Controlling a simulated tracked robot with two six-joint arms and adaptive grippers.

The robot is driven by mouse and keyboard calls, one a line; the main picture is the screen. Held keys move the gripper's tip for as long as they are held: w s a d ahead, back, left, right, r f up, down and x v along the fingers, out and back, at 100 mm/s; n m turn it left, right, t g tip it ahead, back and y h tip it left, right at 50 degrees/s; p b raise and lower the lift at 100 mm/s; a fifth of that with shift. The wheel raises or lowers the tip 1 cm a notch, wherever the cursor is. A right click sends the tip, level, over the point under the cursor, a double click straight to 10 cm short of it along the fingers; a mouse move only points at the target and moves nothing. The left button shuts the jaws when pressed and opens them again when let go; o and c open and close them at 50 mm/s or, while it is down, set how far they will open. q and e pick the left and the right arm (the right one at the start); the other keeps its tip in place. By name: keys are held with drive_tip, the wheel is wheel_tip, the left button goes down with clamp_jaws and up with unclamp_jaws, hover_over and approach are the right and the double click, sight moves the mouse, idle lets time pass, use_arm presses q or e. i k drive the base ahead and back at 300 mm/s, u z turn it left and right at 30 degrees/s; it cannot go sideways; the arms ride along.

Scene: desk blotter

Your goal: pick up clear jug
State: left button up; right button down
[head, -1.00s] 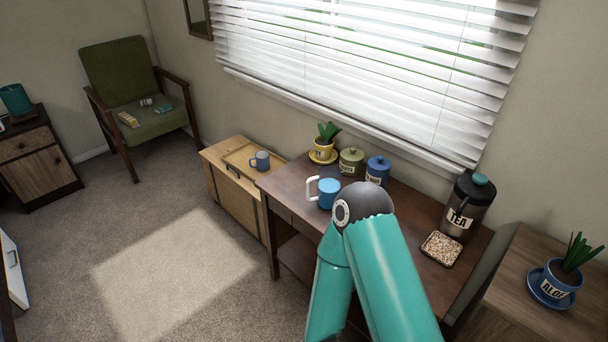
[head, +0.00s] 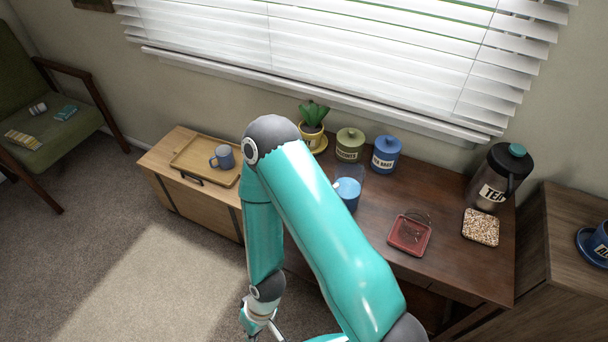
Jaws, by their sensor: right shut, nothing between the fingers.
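The clear jug (head: 348,190) stands upright on the dark brown table, with something blue in its lower part. My teal right arm hides its left side and its handle in the head view. My right gripper (head: 262,328) is low at the bottom edge of the view, in front of the table and below its top. It is shut and empty, well apart from the jug, and partly cut off by the frame. My left gripper is not in view.
On the dark table (head: 375,215) are a potted plant (head: 312,117), green canister (head: 349,147), blue canister (head: 386,155), red dish (head: 409,235), TEA jug (head: 497,178) and speckled coaster (head: 481,228). A blue-grey mug (head: 224,156) stands on a wooden tray (head: 193,168) at left.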

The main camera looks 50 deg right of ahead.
sight(348, 177)
drive_tip(key=z, duration=0.05)
drive_tip(key=i, duration=0.55)
drive_tip(key=z, duration=2.9)
drive_tip(key=k, duration=0.6)
drive_tip(key=z, duration=0.2)
